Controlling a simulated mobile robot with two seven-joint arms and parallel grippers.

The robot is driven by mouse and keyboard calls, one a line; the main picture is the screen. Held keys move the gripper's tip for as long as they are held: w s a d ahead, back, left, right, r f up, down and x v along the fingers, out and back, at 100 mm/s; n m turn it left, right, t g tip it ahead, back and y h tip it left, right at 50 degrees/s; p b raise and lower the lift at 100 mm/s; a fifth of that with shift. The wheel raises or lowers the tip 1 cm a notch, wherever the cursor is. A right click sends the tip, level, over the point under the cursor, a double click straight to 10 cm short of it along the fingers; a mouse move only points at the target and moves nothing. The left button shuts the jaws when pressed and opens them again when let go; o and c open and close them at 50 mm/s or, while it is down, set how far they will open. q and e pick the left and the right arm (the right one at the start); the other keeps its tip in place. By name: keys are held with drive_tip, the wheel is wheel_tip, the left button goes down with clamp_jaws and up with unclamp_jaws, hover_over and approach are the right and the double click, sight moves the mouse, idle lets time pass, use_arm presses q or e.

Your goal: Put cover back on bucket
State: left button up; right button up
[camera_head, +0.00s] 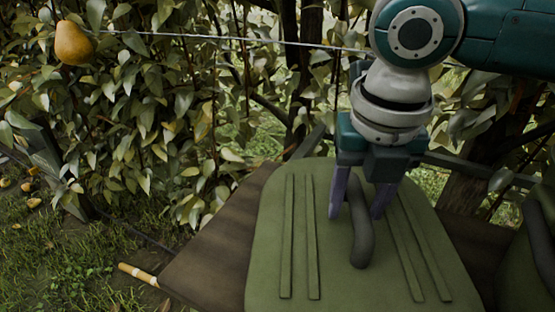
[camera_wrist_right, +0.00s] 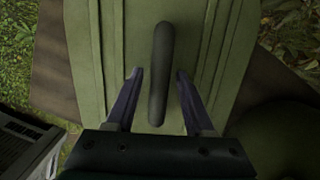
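The green cover (camera_head: 270,240) has raised ribs and a dark arched handle (camera_head: 361,240). It lies flat on a brown board (camera_head: 215,235); the wrist view also shows the cover (camera_wrist_right: 115,40). My right gripper (camera_head: 357,210) points down over it, fingers apart. In the wrist view the handle (camera_wrist_right: 160,60) runs between the two open fingertips (camera_wrist_right: 159,75), with a gap visible on each side. A green object with a dark handle (camera_head: 540,240), possibly the bucket, is cut off at the right edge. My left gripper is not in view.
A pear (camera_head: 73,43) hangs at the upper left by a wire (camera_head: 220,37) in dense foliage. Several pears (camera_head: 33,203) lie on the grass at the left. A wooden-handled tool (camera_head: 138,274) lies by the board's left edge. A tree trunk (camera_head: 475,185) stands behind.

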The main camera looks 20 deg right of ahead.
drive_tip(key=c, duration=0.8)
drive_tip(key=shift+r, duration=0.1)
